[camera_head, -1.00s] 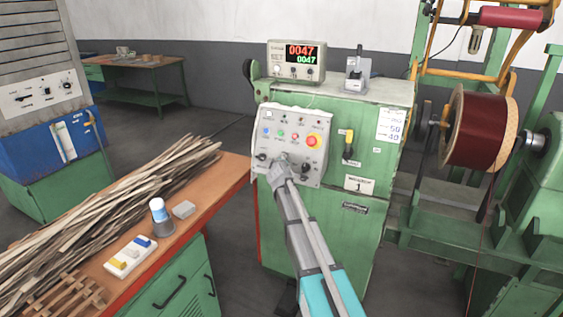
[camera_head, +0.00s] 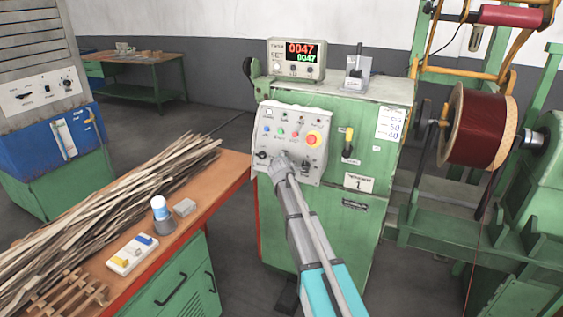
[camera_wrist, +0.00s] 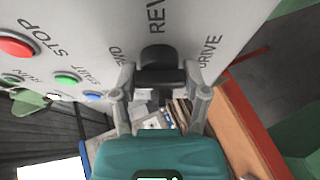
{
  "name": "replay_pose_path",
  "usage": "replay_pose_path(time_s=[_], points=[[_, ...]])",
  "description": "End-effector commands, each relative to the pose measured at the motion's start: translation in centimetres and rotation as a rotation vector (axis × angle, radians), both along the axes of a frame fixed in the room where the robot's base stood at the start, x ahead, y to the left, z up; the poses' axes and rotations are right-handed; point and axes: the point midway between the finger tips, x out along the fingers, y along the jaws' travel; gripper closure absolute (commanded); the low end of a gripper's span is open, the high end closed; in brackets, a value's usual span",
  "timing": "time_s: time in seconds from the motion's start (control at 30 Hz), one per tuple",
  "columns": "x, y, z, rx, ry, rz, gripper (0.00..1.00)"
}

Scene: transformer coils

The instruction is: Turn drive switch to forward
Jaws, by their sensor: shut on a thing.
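The drive switch (camera_wrist: 157,58) is a black knob on the pale control panel (camera_head: 294,122), between printed FWD, REV and DRIVE labels in the wrist view. Its rounded end lies toward the REV label; its exact pointing is hard to tell. My gripper (camera_wrist: 160,84) has one finger at each side of the knob and is shut on it. In the head view my gripper (camera_head: 283,163) is at the lower middle of the panel and hides the switch.
A red stop button (camera_wrist: 14,47) and a green button (camera_wrist: 67,79) sit on the same panel. An orange-topped bench (camera_head: 222,180) with wood strips stands close at left.

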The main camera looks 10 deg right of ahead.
Motion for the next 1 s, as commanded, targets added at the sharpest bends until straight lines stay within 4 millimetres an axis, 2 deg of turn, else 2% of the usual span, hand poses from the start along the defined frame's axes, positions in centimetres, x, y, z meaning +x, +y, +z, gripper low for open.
replay_pose_path(time_s=[0.03,0.07,0.2,0.23,1.0], points=[[0.01,-0.05,0.01,-0.003,0.001,0.000,0.89],[0.01,-0.05,0.01,-0.003,0.001,0.000,0.35],[-0.01,-0.04,-0.01,-0.002,0.001,0.000,0.09],[-0.01,-0.04,-0.01,-0.002,0.001,0.000,0.06],[-0.05,0.01,-0.10,0.038,-0.027,-0.020,0.06]])
